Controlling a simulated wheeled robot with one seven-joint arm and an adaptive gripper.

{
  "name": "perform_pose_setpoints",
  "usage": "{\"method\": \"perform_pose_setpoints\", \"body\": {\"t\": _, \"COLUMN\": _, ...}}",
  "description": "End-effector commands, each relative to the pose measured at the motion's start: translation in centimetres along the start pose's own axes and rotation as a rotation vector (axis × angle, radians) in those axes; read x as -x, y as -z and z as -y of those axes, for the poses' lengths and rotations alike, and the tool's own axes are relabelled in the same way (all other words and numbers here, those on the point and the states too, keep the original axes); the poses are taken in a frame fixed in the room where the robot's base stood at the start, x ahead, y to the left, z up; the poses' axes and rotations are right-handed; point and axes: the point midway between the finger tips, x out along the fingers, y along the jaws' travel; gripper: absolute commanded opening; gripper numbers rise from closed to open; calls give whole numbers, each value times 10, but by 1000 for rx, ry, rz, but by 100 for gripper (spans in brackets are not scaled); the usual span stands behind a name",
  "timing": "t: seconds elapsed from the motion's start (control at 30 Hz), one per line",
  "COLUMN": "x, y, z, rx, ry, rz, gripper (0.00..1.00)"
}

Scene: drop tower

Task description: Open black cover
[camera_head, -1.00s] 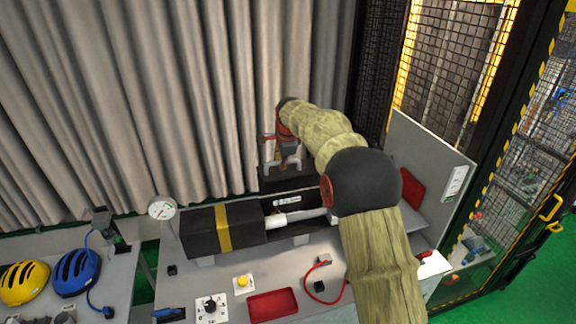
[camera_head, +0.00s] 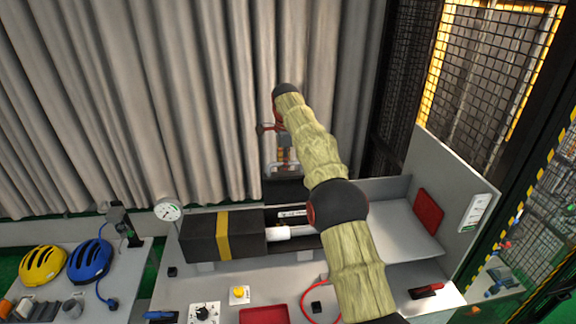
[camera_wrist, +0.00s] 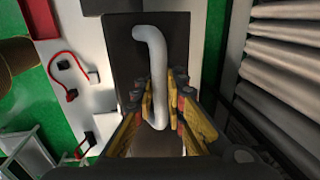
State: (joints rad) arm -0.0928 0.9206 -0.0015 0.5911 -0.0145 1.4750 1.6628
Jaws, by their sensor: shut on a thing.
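The black cover (camera_head: 284,190) stands raised behind the dark opening of the long black box (camera_head: 196,238) on the bench. In the wrist view the black cover (camera_wrist: 122,62) is a flat dark panel with a bent grey handle (camera_wrist: 154,65) across it. My gripper (camera_wrist: 162,88) has its yellow-padded fingers on both sides of the handle's near part, shut on it. In the head view my gripper (camera_head: 283,155) is above the cover, partly hidden by my arm. A pale cylinder (camera_head: 292,232) shows in the opening below. My arm hides the box's right end.
A dial gauge (camera_head: 168,211) stands at the box's left. A yellow button (camera_head: 239,294), a knob panel (camera_head: 203,313) and a red tray (camera_head: 263,314) lie in front. Curtains (camera_head: 150,110) hang close behind. A grey side panel (camera_head: 455,175) and mesh fence (camera_head: 485,65) stand right.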

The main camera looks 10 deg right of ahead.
Motion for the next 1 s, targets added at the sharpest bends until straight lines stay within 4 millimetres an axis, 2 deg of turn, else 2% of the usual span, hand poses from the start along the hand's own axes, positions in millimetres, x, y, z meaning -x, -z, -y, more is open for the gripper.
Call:
{"method": "perform_pose_setpoints", "body": {"t": 0.03, "x": 10, "y": 0, "z": 3, "rx": 0, "ry": 15, "rz": 0, "gripper": 0}}
{"method": "perform_pose_setpoints", "body": {"t": 0.37, "x": 11, "y": 0, "z": 3, "rx": 0, "ry": 16, "rz": 0, "gripper": 0}}
{"method": "perform_pose_setpoints", "body": {"t": 0.4, "x": 12, "y": 0, "z": 3, "rx": 0, "ry": 17, "rz": 0, "gripper": 13}}
{"method": "perform_pose_setpoints", "body": {"t": 0.7, "x": 5, "y": 0, "z": 1, "rx": 0, "ry": 6, "rz": 0, "gripper": 29}}
{"method": "perform_pose_setpoints", "body": {"t": 1.0, "x": 3, "y": 0, "z": 1, "rx": 0, "ry": 4, "rz": 0, "gripper": 29}}
